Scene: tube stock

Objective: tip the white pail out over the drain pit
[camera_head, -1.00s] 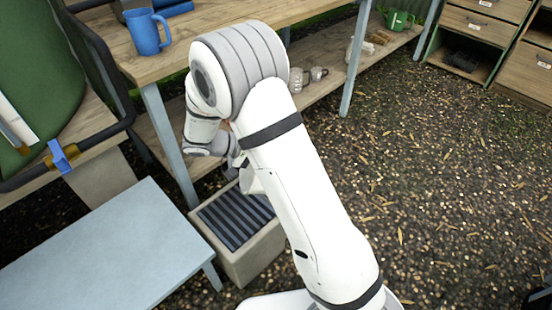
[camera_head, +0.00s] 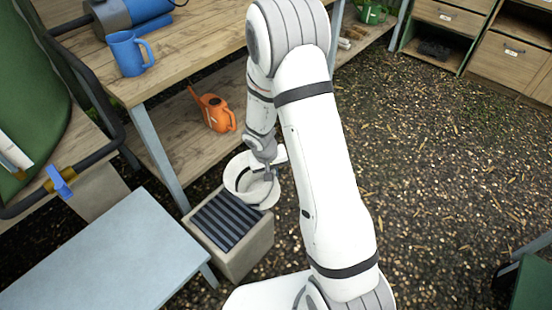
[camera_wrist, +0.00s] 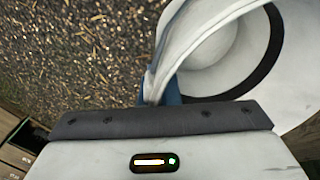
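The white pail (camera_head: 238,174) is at the far edge of the drain pit (camera_head: 257,247), a pale box with a dark slatted grate. In the head view it overlaps the pit's back corner; its exact height is unclear. My gripper (camera_head: 268,174) is at the pail's near right side and appears shut on its handle. In the wrist view the pail (camera_wrist: 298,75) fills the upper right, its handle (camera_wrist: 153,88) running down to the gripper with a blue piece beside it.
A grey-blue bench (camera_head: 100,255) stands left of the pit. A wooden table (camera_head: 190,50) holds a blue mug (camera_head: 128,55); an orange watering can (camera_head: 214,112) sits on its lower shelf. Gravel ground (camera_head: 440,150) to the right is open.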

